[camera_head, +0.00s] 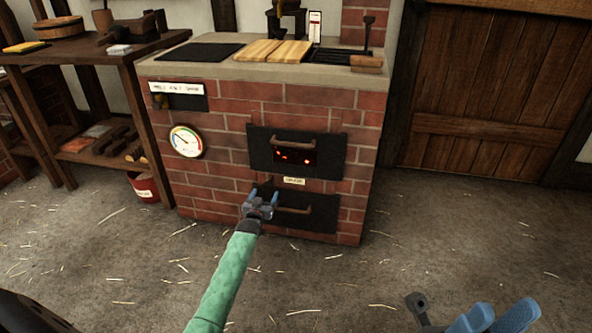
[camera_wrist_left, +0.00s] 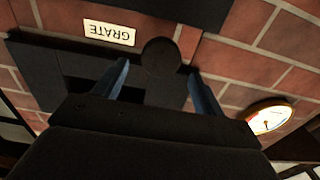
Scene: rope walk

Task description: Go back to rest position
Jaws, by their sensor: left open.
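My left gripper (camera_head: 262,197) is in front of the brick stove, at the left end of the lower door. Its jaws are open. In the left wrist view (camera_wrist_left: 163,82) its two blue fingers stand apart, with a dark round knob (camera_wrist_left: 165,57) seen between them, beside the GRATE label (camera_wrist_left: 109,32). I cannot tell whether the fingers touch the knob. My right gripper (camera_head: 480,317) shows only in part at the bottom right of the head view, with blue parts. It is low over the floor, away from the stove, and its jaw opening is unclear.
The brick stove (camera_head: 223,138) has an upper door (camera_head: 262,156) with glowing embers, a lower door (camera_head: 324,221) and a gauge (camera_head: 186,141). A wooden shelf table (camera_head: 93,44) stands left, with a red bucket (camera_head: 146,187) beside the stove. The straw-strewn floor is clear at right.

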